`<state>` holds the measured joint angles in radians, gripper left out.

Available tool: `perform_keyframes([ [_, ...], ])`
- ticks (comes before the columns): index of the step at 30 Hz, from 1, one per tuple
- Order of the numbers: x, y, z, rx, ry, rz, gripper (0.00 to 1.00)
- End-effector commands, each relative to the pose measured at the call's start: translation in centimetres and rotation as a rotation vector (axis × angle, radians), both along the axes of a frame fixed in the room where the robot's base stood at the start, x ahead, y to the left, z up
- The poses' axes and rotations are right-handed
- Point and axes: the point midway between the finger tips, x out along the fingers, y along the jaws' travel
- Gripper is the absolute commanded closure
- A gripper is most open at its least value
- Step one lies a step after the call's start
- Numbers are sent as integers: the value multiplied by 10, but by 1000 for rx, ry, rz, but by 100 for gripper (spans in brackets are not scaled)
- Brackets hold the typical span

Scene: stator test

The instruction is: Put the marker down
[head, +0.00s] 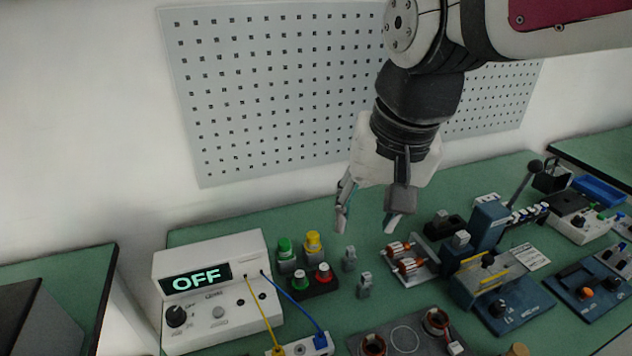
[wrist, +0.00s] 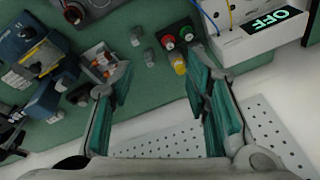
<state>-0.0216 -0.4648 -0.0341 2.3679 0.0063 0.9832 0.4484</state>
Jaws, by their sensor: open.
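My gripper (head: 367,218) is open above the back of the green bench (head: 225,237), with its fingers pointing down. In the wrist view, the gripper (wrist: 158,85) has its two green-padded fingers wide apart, with nothing held between them. I cannot make out a marker in either view. Below the fingers stand two small grey upright pieces, one at the back (head: 349,260) and one nearer (head: 365,285). They stand on the bench apart from the gripper.
A white box reading OFF (head: 215,290) stands left, with yellow and blue cables. Green, yellow and red buttons (head: 313,243) stand beside it. A fixture with copper-coloured coils (head: 408,264) and a blue lever press (head: 490,225) are right. A pegboard (head: 270,95) is behind.

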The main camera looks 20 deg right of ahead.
Motion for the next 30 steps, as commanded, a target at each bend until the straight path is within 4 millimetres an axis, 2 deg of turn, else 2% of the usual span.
perform_keyframes([
  [1,-17,0,1,-26,-26,82,57],
  [3,-35,-1,-1,-64,-50,192,57],
  [9,-66,-1,-9,-142,-88,393,57],
  [22,-72,-1,-11,-159,-93,438,57],
  [26,-73,-1,1,-165,-109,437,57],
  [30,-73,-1,1,-165,-112,436,57],
])
